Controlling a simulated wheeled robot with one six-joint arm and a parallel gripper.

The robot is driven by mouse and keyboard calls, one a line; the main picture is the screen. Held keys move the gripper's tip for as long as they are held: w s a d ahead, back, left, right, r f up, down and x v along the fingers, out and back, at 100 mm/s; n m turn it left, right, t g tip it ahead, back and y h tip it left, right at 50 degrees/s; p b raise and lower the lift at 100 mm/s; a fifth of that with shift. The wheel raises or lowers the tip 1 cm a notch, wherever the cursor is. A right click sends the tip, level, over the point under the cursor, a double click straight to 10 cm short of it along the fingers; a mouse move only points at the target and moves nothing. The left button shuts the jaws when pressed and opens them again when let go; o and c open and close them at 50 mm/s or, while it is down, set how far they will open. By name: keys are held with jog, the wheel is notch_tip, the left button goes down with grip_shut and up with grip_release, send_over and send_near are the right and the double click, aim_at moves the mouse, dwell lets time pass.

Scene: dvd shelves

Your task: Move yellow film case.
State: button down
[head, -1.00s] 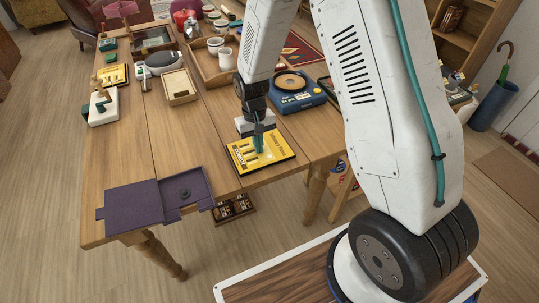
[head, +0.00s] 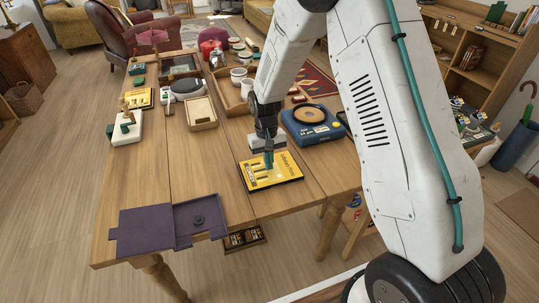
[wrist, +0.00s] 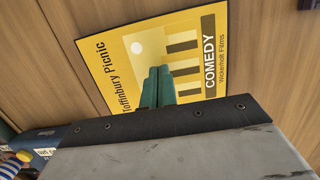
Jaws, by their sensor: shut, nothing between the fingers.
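A yellow film case (head: 285,172) with a black edge lies flat on the wooden table, near the table's front right edge. In the wrist view the case (wrist: 210,30) shows the words "Toffinbury Picnic" and "COMEDY". I cannot tell whether the fingertips touch the case.
An open purple case (head: 146,230) lies at the front left corner. A blue disc player (head: 312,125) stands behind the yellow case, with a small wooden tray (head: 201,113) and a larger tray (head: 235,103) further back. Bare tabletop lies left of my gripper.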

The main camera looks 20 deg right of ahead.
jog(key=w, duration=1.1)
jog(key=shift+w, duration=0.55)
jog(key=shift+r, duration=0.2)
jog(key=s+d+r+t, duration=0.1)
jog(key=s+r, duration=0.7)
jog(key=r, duration=0.5)
jog(key=s+d+r+t, duration=0.1)
jog(key=s+r, duration=0.7)
jog(key=r, duration=0.4)
jog(key=s+d+r, duration=0.1)
jog(key=s+r, duration=0.1)
jog(key=s, duration=1.2)
jog(key=s+d+r+t, duration=0.1)
jog(key=s+r, duration=0.2)
jog(key=s, duration=1.2)
jog(key=shift+d+r, duration=0.15)
jog(key=shift+d, duration=0.25)
